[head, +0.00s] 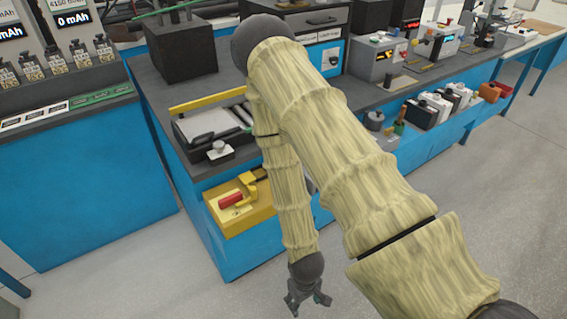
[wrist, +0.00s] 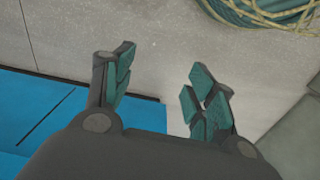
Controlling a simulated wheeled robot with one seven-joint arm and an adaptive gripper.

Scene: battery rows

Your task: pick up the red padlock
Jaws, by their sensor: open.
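A small red block-like thing (head: 230,200), which looks like the red padlock, lies on a yellow box (head: 258,215) on the front of the blue bench in the head view. A yellow clasp-like part (head: 247,180) stands just behind it. My gripper (head: 308,300) hangs at the lower middle, right of and below the yellow box, apart from it. In the wrist view my gripper (wrist: 160,90) has its teal-padded fingers spread with nothing between them. The red padlock does not show in the wrist view.
A dark tray (head: 185,140) with a yellow bar sits on the bench behind the yellow box. My arm hides part of the bench. Several boxes stand on a lower shelf at right. Grey floor (head: 115,245) is clear at left. A coiled teal hose (wrist: 265,12) shows in the wrist view.

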